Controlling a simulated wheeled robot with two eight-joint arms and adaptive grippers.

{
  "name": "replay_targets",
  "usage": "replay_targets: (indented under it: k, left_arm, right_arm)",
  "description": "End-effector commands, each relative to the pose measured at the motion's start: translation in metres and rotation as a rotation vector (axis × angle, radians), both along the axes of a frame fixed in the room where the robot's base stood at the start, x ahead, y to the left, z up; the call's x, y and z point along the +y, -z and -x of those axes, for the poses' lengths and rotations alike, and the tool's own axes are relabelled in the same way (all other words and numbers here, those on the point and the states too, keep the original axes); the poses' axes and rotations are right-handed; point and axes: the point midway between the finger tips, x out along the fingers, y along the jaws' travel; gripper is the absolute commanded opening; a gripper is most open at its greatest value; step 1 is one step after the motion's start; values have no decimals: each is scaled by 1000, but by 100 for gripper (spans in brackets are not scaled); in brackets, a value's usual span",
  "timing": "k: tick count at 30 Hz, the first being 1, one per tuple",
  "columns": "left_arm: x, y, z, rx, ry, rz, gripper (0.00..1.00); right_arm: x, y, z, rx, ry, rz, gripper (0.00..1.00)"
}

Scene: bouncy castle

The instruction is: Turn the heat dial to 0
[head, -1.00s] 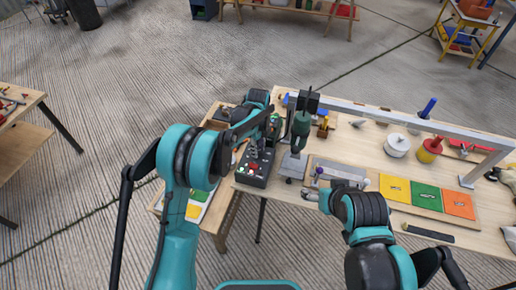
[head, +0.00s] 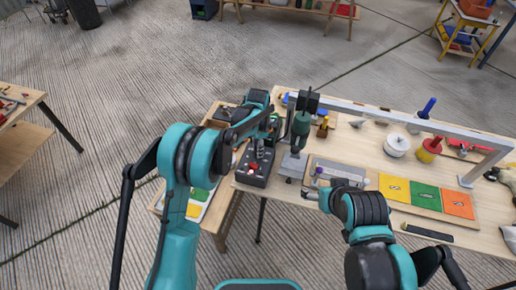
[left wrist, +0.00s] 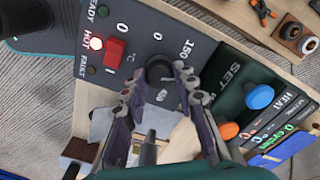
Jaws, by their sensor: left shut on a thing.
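The dark grey control box (head: 249,177) stands at the table's left front end, and its face fills the middle of the left wrist view (left wrist: 153,25). The black heat dial (left wrist: 158,68) sits on that face near the printed 0 and 150 marks. My left gripper (left wrist: 160,80) is shut on the dial, one finger on each side, hiding part of it; where the dial points is not clear. In the head view the left gripper (head: 258,148) is over the box. My right gripper (head: 310,194) is by the table's front edge; its jaw opening is too small to tell.
A green-bodied tool (head: 301,124) stands just right of the box.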

Motion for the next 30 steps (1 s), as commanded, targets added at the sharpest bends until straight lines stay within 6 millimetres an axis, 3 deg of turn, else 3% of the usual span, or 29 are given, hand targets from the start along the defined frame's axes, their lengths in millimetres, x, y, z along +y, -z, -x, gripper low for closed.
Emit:
replay_targets:
  k: [30]
  left_arm:
    - [0,0,0,1,-964,1,0]
  right_arm:
    - [0,-2,0,0,0,0,76]
